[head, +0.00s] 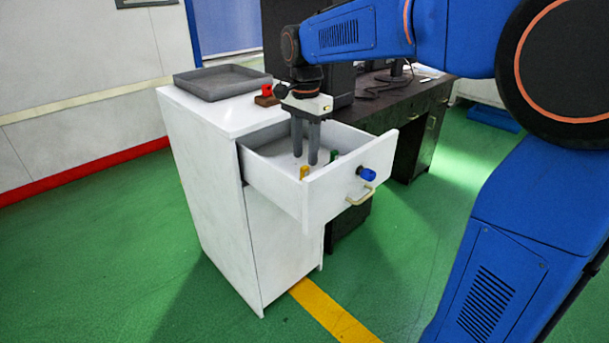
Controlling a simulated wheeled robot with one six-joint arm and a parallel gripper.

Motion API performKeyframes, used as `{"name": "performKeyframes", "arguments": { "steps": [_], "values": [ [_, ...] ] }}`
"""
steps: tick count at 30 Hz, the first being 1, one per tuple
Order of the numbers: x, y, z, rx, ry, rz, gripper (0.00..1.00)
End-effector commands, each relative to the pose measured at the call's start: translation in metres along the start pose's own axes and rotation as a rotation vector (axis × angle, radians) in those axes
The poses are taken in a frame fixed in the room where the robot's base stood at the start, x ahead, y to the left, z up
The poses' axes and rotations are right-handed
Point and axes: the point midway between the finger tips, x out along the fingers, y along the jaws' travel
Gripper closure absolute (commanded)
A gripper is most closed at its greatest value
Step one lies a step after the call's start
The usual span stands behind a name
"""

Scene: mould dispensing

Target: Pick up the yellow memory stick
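The yellow memory stick (304,172) shows as a small upright piece inside the open white drawer (346,182), near its front-left wall. The wall hides its lower part. My gripper (305,160) points straight down into the drawer. Its two grey fingers are apart, with a visible gap and nothing seen between them. The fingertips are just above and behind the yellow stick in the picture; I cannot tell the exact distance.
A green piece (335,155) stands in the drawer to the right. A red piece (266,90) and a grey tray (222,82) are on the cabinet top. A dark desk (410,105) stands behind.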

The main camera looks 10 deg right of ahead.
Motion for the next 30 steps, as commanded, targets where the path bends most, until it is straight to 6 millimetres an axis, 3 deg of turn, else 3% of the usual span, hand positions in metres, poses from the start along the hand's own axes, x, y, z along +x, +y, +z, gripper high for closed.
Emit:
{"name": "performKeyframes", "arguments": {
  "steps": [7,16,26,30],
  "values": [
    [0.016,0.001,0.001,0.000,0.000,0.001,0.66],
    [0.053,0.001,0.004,0.000,0.000,0.002,0.66],
    [0.059,0.001,0.004,0.000,0.000,0.000,0.66],
    [0.059,0.001,0.004,0.000,0.000,0.000,0.99]
  ]
}}
